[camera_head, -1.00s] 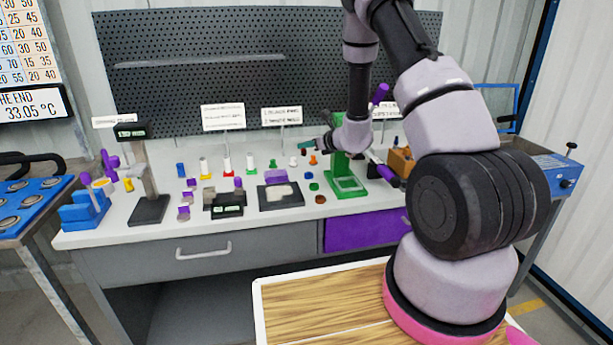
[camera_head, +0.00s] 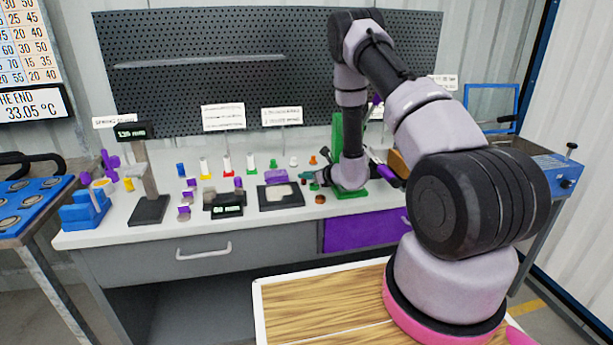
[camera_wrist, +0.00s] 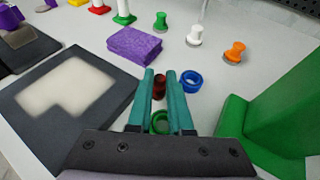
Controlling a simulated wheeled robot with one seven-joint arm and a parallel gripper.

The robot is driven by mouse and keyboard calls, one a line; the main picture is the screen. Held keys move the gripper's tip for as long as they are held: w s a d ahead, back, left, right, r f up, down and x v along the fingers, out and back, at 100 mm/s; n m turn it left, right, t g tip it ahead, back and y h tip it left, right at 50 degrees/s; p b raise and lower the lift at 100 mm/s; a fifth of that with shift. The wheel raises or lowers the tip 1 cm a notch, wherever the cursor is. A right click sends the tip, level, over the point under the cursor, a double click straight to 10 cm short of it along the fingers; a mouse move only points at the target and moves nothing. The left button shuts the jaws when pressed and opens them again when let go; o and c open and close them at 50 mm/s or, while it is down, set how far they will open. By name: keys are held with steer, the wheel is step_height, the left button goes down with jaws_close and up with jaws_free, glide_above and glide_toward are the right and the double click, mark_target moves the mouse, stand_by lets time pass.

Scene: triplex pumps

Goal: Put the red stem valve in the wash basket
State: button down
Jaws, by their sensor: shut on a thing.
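In the wrist view my gripper (camera_wrist: 160,76) has its two teal fingers low over the white bench. They are closed on a small dark red piece (camera_wrist: 159,87) that shows between the fingertips. Its stem is hard to make out, and the fingers hide its sides. In the head view my gripper (camera_head: 314,178) is down at the bench top, left of the green stand. I cannot pick out the wash basket for certain; a blue tank unit (camera_head: 560,170) stands at the far right.
Beside the fingers lie a blue ring (camera_wrist: 191,80) and a green ring (camera_wrist: 160,122). White (camera_wrist: 195,36) and orange (camera_wrist: 235,50) valves and a purple block (camera_wrist: 134,43) are beyond. A grey tray (camera_wrist: 30,112) is left; the green stand (camera_wrist: 235,115) is close right.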

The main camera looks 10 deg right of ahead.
steer(key=shift+f, duration=0.1)
steer(key=c, duration=0.8)
jaws_free()
steer(key=shift+c, duration=0.2)
